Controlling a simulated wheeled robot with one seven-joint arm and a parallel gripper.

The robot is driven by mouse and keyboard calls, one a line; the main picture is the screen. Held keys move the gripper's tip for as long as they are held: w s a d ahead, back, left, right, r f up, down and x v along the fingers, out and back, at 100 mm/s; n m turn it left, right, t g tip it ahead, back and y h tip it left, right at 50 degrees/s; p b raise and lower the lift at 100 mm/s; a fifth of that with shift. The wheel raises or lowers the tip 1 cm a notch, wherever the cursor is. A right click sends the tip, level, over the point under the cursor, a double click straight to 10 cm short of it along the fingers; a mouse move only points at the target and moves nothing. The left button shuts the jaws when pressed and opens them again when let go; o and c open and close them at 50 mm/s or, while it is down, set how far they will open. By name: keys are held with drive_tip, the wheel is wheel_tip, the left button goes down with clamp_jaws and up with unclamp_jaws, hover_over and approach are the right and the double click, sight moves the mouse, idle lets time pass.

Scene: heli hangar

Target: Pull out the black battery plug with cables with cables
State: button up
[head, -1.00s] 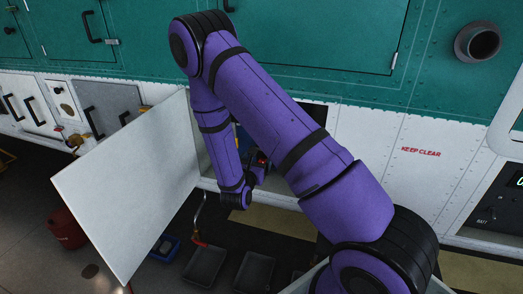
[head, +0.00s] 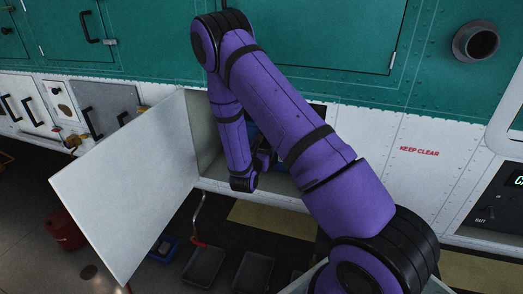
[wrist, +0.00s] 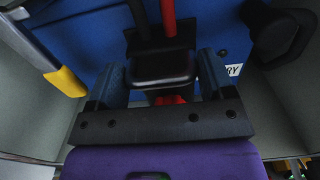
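The black battery plug (wrist: 160,68) shows in the wrist view, with a black cable (wrist: 139,18) and a red cable (wrist: 168,16) running up from it. It is in front of a blue battery (wrist: 90,40) with a white label. My gripper (wrist: 163,68) is open, one finger on each side of the plug. Whether the fingers touch it is unclear. A small red part (wrist: 170,100) shows below the plug. In the head view my gripper is inside the open compartment and mostly hidden by my arm.
The compartment's white door (head: 125,190) stands open at left. A grey bar with a yellow end (wrist: 66,82) is at upper left in the wrist view, and a black knob-like part (wrist: 280,32) at upper right. Dark trays (head: 204,266) lie on the floor below.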

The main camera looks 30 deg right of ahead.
drive_tip(key=shift+s, duration=0.1)
drive_tip(key=shift+c, duration=1.3)
drive_tip(key=shift+v, duration=1.65)
drive_tip(key=o, duration=0.8)
drive_tip(key=shift+s+f, duration=0.1)
drive_tip(key=shift+o, duration=0.8)
drive_tip(key=shift+s, duration=0.1)
drive_tip(key=v, duration=1)
drive_tip(key=shift+s+a, duration=0.2)
drive_tip(key=shift+a, duration=0.1)
